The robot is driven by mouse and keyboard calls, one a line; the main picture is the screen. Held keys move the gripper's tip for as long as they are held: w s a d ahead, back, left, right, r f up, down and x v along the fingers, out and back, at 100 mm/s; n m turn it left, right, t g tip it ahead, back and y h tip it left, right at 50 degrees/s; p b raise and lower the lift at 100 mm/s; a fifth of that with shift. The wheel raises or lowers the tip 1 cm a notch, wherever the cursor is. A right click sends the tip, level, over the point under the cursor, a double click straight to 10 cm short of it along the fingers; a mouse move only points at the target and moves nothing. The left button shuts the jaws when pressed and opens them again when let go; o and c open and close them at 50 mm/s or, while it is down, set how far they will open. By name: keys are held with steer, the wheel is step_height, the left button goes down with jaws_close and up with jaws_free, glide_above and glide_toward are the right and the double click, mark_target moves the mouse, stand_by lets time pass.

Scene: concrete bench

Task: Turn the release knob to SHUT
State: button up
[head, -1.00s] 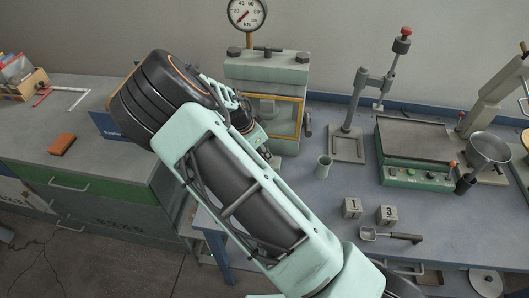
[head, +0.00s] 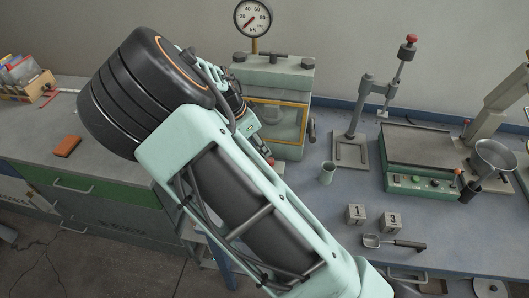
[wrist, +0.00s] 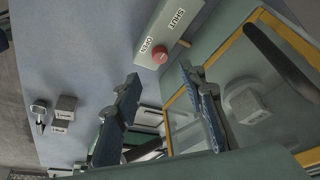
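The release knob (wrist: 160,55) is a small red round knob on a pale green panel (wrist: 178,28) in the wrist view. The panel carries the words OPEN and SHUT beside the knob. I cannot make out where the knob points. My gripper (wrist: 159,73) is open, its two fingers apart and empty, with the knob just beyond the gap between the tips and no clear contact. In the head view the compression tester (head: 282,72) stands behind my arm with its gauge (head: 253,17) on top. My arm hides the knob there.
The tester's yellow-framed window (wrist: 175,122) is close to the right finger. A cup (head: 327,173), blocks marked 1 (head: 355,214) and 3 (head: 391,222), and a scoop (head: 394,243) lie on the bench to the right. A press stand (head: 351,148) stands behind them.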

steer(key=v, duration=0.2)
steer(key=shift+s+a+r, duration=0.1)
steer(key=shift+a+r, duration=0.05)
steer(key=shift+r, duration=0.2)
